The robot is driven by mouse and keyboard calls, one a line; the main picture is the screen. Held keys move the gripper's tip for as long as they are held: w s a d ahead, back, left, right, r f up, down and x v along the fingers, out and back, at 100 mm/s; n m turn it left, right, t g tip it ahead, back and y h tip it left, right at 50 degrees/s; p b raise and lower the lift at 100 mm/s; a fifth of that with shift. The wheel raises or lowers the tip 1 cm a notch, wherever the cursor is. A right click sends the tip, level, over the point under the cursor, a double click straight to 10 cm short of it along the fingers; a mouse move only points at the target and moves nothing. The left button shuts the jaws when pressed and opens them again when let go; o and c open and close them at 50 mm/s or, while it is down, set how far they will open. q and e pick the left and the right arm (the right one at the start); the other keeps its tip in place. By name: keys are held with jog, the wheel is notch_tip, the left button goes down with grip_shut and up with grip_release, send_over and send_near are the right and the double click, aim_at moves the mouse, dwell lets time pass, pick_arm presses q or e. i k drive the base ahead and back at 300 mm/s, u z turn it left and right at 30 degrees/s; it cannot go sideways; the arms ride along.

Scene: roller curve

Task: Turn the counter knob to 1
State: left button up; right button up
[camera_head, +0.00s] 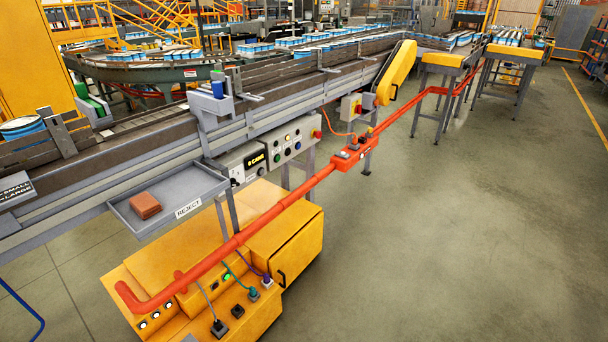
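The counter box (243,166) hangs under the front rail of the conveyor, near the middle of the view. Its dark display (256,159) shows yellow characters that look like "0 CANS". Small dark round parts sit low on the box's face; one looks like a knob (236,182), but its setting is too small to read. Neither of my grippers is in view, and nothing touches the counter box.
An orange-red pipe rail (290,200) runs diagonally in front of the counter box. A reject tray (172,175) holding a brown block (146,205) is at its left. A button panel (294,139) adjoins it on the right. A yellow cabinet (290,240) stands below. Floor at right is clear.

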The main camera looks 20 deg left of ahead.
aim_at(234, 184)
jog(key=z, duration=0.65)
jog(key=i, duration=1.65)
jog(key=u, duration=0.95)
jog(key=i, duration=0.7)
jog(key=u, duration=0.8)
